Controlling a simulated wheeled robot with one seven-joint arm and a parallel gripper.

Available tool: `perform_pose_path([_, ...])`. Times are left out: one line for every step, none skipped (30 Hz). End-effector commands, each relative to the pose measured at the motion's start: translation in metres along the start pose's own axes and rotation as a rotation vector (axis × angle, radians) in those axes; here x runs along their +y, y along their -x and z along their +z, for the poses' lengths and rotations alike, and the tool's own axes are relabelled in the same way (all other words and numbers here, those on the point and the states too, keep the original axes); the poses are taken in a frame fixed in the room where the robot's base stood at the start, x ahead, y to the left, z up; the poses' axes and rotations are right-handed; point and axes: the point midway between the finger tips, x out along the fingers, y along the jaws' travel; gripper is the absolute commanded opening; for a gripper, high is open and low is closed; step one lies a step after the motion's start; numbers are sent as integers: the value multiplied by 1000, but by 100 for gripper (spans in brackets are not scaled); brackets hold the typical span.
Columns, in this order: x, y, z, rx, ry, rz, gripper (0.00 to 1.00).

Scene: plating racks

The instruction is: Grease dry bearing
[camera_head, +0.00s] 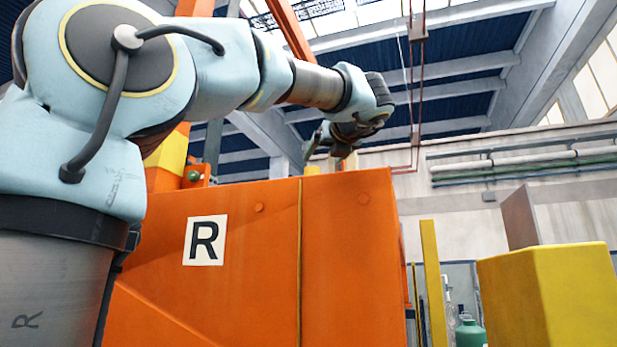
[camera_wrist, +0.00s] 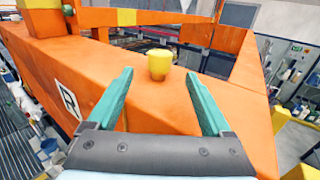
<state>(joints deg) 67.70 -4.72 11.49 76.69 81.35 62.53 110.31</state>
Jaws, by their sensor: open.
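My gripper (camera_wrist: 160,75) is open and empty, with its two green fingers spread apart in the wrist view. A small yellow pot-like thing (camera_wrist: 159,65) stands upright on top of the orange machine body (camera_wrist: 75,72), seen between and beyond the fingertips. No contact with it shows. In the head view my gripper (camera_head: 336,148) is above the top edge of the orange body (camera_head: 345,240), and a bit of yellow (camera_head: 312,169) shows just below it. A small green part (camera_wrist: 68,10) sits on an orange post at the upper left. I cannot tell which part is the dry bearing.
A white plate marked R (camera_head: 204,240) is on the orange body's side. A yellow block (camera_head: 548,295) and a yellow post (camera_head: 434,283) stand at the right, with a green bottle (camera_head: 470,334) between them. Orange beams (camera_wrist: 130,17) cross behind the pot.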

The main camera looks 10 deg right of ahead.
Motion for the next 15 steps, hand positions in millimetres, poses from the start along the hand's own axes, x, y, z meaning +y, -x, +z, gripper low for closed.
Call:
perform_pose_path([0,-4,1,1,-1,2,84])
perform_pose_path([0,-7,1,1,-1,3,84])
perform_pose_path([0,-12,2,1,-1,3,84])
perform_pose_path([0,-16,2,1,-2,2,84])
perform_pose_path([0,-22,2,2,-2,4,84])
perform_pose_path([0,-29,2,1,-2,3,84])
perform_pose_path([0,-35,3,2,-2,4,84])
perform_pose_path([0,-40,3,1,-2,4,84])
perform_pose_path([0,-48,3,1,-3,4,84])
perform_pose_path([0,-54,3,1,-3,4,84])
perform_pose_path([0,-60,3,2,-3,4,84])
perform_pose_path([0,-67,3,2,-2,4,84])
perform_pose_path([0,-72,3,2,-2,4,84])
perform_pose_path([0,-77,3,2,-2,3,84])
perform_pose_path([0,-83,3,1,-2,3,84])
